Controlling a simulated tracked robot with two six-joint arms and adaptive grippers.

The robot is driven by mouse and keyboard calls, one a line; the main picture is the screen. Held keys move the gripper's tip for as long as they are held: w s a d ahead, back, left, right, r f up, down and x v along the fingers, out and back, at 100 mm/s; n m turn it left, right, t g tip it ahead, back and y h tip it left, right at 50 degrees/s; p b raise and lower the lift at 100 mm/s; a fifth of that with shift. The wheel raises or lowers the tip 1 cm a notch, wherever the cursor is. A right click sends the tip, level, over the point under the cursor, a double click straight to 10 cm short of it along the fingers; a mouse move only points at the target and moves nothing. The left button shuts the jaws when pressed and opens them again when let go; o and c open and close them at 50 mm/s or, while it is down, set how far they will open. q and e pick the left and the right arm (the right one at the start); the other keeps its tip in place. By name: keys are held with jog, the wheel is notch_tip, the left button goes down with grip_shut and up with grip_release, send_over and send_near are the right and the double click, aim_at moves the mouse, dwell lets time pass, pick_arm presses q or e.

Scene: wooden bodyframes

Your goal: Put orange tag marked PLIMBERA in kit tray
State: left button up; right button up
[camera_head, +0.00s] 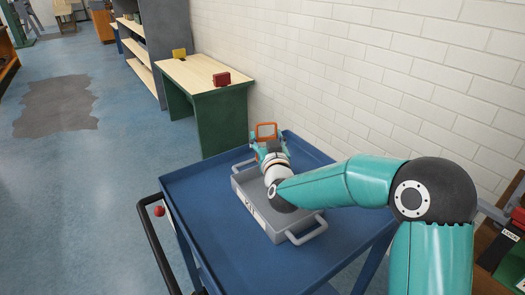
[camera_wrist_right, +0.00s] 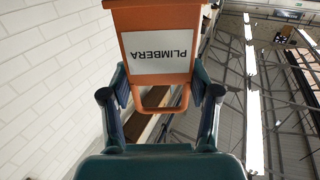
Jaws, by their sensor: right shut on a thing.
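The orange tag (camera_wrist_right: 158,50) has a white label reading PLIMBERA, upside down in the right wrist view. Its open loop end lies between the fingers of my right gripper (camera_wrist_right: 160,100), which is shut on it. In the head view the orange tag (camera_head: 266,125) shows at the far end of my right gripper (camera_head: 267,144), seemingly held up near the far end of the kit tray. The grey kit tray (camera_head: 263,222) has a handle at each end and lies on a blue cart; my right arm hides part of it. My left gripper is not in view.
The blue cart top (camera_head: 200,190) has free room left of the tray. A wooden-topped green bench (camera_head: 205,72) behind holds a red block (camera_head: 221,79) and a yellow item (camera_head: 179,54). A white brick wall (camera_head: 370,70) runs along the right.

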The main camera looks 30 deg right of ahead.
jog(key=shift+f, duration=1.6)
jog(key=shift+f+b, duration=0.25)
jog(key=shift+b, duration=0.25)
jog(key=o, duration=1.1)
jog(key=shift+c, duration=0.2)
jog(key=shift+r+p, duration=0.45)
jog(key=shift+p, duration=0.15)
jog(key=b+v, duration=0.1)
jog(key=v, duration=0.6)
jog(key=shift+s+f, duration=0.2)
